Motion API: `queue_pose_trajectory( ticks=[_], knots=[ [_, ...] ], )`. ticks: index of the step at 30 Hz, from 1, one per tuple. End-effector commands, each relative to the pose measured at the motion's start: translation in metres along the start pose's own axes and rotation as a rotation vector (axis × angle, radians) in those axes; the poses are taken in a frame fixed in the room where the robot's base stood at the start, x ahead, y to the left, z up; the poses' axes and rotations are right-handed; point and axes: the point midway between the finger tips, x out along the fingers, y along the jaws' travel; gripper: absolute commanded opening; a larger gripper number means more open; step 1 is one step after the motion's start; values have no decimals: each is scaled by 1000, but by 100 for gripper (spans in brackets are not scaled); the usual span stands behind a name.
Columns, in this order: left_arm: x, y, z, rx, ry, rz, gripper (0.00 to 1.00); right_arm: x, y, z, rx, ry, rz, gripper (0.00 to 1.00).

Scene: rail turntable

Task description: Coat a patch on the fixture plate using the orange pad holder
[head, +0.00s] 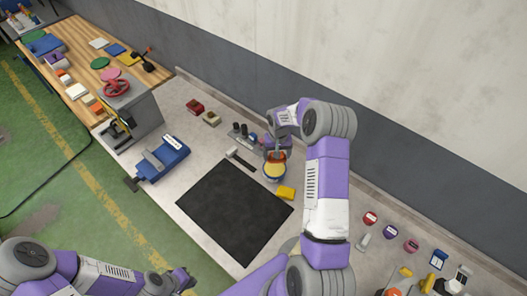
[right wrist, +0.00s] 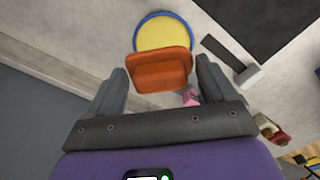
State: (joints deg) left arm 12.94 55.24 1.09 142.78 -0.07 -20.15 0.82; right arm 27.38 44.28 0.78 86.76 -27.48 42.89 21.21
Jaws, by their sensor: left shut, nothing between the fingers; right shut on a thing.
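The orange pad holder (right wrist: 160,72) is between the fingers of my right gripper (right wrist: 160,85), which is shut on it. In the head view the holder (head: 276,156) shows just above a round blue-rimmed dish with a yellow inside (head: 274,173). The dish also shows beyond the holder in the right wrist view (right wrist: 165,32). I cannot tell whether the holder touches it. My left gripper (head: 184,280) is shut and empty near the bottom of the head view, off the table's front edge. I cannot tell for sure which thing is the fixture plate; a black square (head: 235,210) lies bare on the table.
A yellow block (head: 286,193) lies right of the dish. A dark-handled tool with a white head (head: 241,158) lies to its left. A blue device (head: 162,160) stands at the table's left. Several small items line the right end. A wall runs behind.

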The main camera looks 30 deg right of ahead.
Motion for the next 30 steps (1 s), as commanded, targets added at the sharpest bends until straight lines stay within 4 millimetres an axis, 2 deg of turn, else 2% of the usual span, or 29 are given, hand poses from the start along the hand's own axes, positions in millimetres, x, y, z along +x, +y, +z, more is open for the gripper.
queue_pose_trajectory(
  ticks=[8,21,30],
  knots=[
    [6,-2,-1,2,1,1,0,11,4,1,7,-1,1,60],
    [27,-10,-2,1,1,1,0,55,2,0,3,-1,0,60],
    [29,-10,-2,2,1,1,0,60,2,0,3,0,1,60]
  ],
)
